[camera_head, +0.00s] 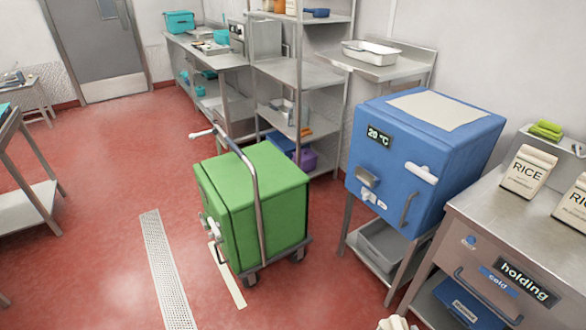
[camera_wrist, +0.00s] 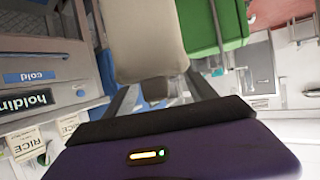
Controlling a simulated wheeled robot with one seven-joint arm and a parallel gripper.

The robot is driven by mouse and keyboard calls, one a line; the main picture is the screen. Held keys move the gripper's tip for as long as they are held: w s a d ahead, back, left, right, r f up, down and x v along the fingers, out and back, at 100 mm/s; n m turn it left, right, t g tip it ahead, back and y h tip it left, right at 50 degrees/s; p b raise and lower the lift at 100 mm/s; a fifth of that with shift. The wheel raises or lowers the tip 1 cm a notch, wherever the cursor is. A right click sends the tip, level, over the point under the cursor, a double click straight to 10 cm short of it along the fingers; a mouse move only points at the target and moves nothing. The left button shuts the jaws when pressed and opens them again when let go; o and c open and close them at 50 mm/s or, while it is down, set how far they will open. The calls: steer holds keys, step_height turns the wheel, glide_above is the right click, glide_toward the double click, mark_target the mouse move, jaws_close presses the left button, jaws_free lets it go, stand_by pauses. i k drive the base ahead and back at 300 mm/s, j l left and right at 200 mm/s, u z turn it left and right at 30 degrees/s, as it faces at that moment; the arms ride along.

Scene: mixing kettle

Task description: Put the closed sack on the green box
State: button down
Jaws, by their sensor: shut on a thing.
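The green box (camera_head: 265,200) is a bright green cabinet on a wheeled cart with a grey handle, standing on the red floor. Its top is bare. It also shows in the wrist view (camera_wrist: 215,25), beyond the sack. A plain cream sack (camera_wrist: 148,40) hangs at my gripper (camera_wrist: 154,90) in the wrist view. My gripper is shut on it, with the dark fingers on either side of its narrow end. The fingertips are partly hidden. In the head view only a small cream piece (camera_head: 393,323), likely this sack, shows at the bottom edge.
A blue box (camera_head: 410,150) marked 20 °C stands on a stand right of the green box. A steel counter (camera_head: 480,215) marked holding cold bears rice sacks (camera_head: 527,171). Shelves (camera_head: 300,75) stand behind. The floor (camera_head: 100,200) left of the green box is clear, with a drain grate.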

mark_target(271, 173)
steer(key=i+j+u, duration=0.45)
steer(key=i+u, duration=0.75)
steer(key=i, duration=1.1)
